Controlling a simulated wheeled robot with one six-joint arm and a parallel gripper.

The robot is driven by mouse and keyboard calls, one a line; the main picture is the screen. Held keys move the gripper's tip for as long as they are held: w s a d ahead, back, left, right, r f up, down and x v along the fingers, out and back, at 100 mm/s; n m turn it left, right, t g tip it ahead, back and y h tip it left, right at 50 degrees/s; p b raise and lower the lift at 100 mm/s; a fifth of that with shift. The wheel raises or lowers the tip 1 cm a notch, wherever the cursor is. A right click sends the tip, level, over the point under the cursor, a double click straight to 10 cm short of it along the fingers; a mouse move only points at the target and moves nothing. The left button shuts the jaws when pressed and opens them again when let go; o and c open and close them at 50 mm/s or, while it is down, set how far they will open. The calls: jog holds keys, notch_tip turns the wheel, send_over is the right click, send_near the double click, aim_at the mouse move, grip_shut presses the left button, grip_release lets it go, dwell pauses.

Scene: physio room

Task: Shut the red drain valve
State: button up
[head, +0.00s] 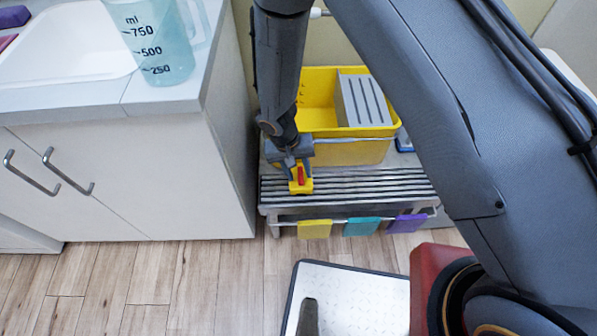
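The red drain valve lever (301,175) is a small red bar on a yellow fitting (300,187). The fitting sits at the front of the yellow bucket (350,152), above the slatted metal rack. In this view the lever points roughly up and down the picture. My gripper (298,168) points down at the fitting, with its fingers right at the lever. The fingers overlap the top of the fitting, and I cannot tell whether they touch or clasp the lever. Where the fitting joins the bucket is hidden behind my gripper.
A grey slotted wringer (362,101) sits in the bucket. Yellow, teal and purple cloths hang on the front rail of the rack (345,187). A white cabinet (150,170) with a sink and a measuring jug (155,40) stands close on the left. Wooden floor lies in front.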

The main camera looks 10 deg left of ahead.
jog(key=shift+d+f, duration=0.1)
jog(key=shift+f, duration=0.2)
grip_shut()
